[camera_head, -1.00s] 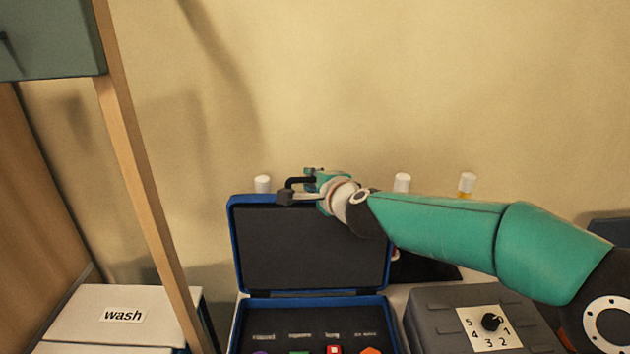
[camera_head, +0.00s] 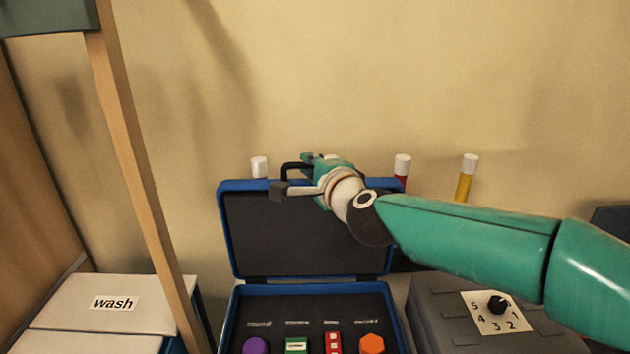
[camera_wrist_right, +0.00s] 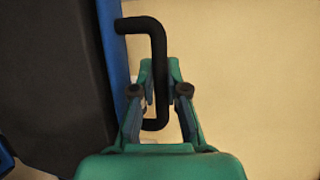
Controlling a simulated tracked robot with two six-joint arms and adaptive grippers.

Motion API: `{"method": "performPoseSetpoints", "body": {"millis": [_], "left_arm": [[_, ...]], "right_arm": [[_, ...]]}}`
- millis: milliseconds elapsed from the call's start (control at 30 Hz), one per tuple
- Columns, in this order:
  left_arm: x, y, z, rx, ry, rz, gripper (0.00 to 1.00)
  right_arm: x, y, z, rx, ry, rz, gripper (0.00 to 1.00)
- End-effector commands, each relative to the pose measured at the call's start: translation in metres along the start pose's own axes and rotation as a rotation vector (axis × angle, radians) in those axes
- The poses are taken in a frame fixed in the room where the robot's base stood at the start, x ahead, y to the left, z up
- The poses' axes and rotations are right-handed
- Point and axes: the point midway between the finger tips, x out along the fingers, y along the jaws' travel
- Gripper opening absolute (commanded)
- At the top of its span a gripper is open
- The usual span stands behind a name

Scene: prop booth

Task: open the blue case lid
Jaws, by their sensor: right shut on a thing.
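The blue case (camera_head: 229,318) stands open on the surface in the head view, its dark interior facing me. Its blue-rimmed lid (camera_head: 290,238) stands raised at the back, roughly upright. My right gripper (camera_head: 292,175) is at the lid's top edge, shut on the black handle (camera_head: 286,168). In the right wrist view the bent black handle (camera_wrist_right: 158,60) runs between the fingers of my right gripper (camera_wrist_right: 159,91), beside the blue lid edge (camera_wrist_right: 113,45). My right forearm covers the lid's upper right corner. My left gripper is not in view.
In the case lie a purple piece (camera_head: 256,345), a green one (camera_head: 297,346), a red one (camera_head: 333,343) and an orange one (camera_head: 372,344). A grey dial box (camera_head: 440,310) stands right, a "wash" box (camera_head: 70,315) left. Capped tubes, one yellow (camera_head: 464,187), stand behind the lid.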

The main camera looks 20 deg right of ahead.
Motion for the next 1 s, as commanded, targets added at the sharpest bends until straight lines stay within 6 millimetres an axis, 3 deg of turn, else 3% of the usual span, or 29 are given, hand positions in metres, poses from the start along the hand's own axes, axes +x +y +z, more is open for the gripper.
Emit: {"method": "performPoseSetpoints", "body": {"millis": [33, 100, 467, 500, 567, 1000], "left_arm": [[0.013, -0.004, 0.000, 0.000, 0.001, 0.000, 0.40], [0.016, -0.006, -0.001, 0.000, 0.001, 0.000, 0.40], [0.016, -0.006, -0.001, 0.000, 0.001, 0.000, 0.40], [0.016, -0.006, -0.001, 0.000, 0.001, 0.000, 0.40], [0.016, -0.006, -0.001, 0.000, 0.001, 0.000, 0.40], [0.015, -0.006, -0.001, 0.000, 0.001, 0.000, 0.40]], "right_arm": [[-0.004, 0.010, 0.003, -0.005, -0.006, -0.008, 0.00], [-0.008, 0.009, 0.004, -0.010, -0.005, -0.020, 0.00], [-0.013, 0.006, 0.003, -0.014, -0.002, -0.028, 0.00], [-0.013, 0.006, 0.003, -0.014, -0.002, -0.028, 0.14], [-0.013, 0.006, 0.003, -0.014, -0.002, -0.028, 0.24], [-0.021, 0.003, 0.002, -0.013, 0.001, -0.034, 0.25]]}}
